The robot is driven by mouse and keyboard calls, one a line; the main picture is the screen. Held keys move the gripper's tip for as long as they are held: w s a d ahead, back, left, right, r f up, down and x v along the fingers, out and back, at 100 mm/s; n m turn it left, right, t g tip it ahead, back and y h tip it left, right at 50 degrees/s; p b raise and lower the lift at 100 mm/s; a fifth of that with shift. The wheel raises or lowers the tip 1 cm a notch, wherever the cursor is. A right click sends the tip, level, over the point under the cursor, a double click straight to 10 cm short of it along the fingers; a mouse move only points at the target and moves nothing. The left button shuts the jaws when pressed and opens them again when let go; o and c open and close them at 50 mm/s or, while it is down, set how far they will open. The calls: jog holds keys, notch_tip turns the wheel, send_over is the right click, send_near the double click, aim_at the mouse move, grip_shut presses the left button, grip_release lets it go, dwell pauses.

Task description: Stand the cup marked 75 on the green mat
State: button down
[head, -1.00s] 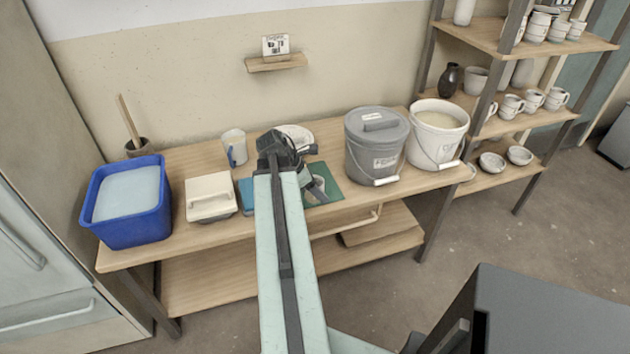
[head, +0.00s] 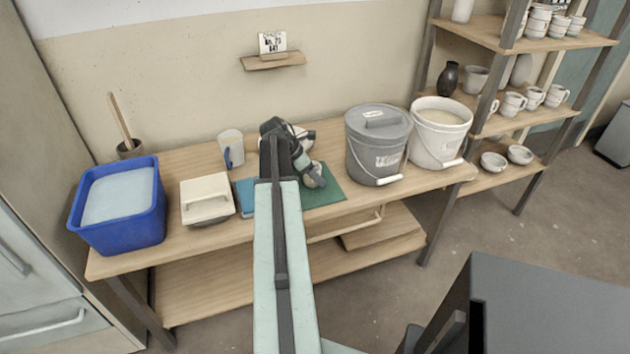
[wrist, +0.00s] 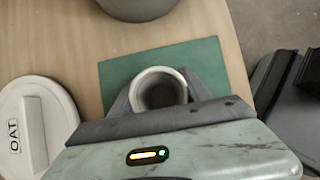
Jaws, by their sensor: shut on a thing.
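A small whitish cup (head: 314,174) with a grey inside is between the fingers of my gripper (head: 310,178), which is shut on it. In the wrist view the cup (wrist: 158,89) shows from above, its round rim towards the camera. No number on it is legible. The green mat (head: 325,196) lies on the table below and around the gripper; in the wrist view the mat (wrist: 208,58) shows beyond the cup. The cup is over the mat; I cannot tell whether its base touches. My gripper and arm hide part of the mat.
A grey lidded bucket (head: 377,150) stands right of the mat, with a white bucket (head: 438,135) beyond. A round lid marked OAT (wrist: 62,115) lies behind the mat.

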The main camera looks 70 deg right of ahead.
jog(key=shift+r, duration=0.1)
jog(key=c, duration=0.5)
grip_release()
jog(key=shift+r+p, duration=0.35)
jog(key=shift+p, duration=0.1)
jog(key=p+v, duration=0.9)
jog(key=v, duration=0.2)
jog(key=shift+w, duration=0.2)
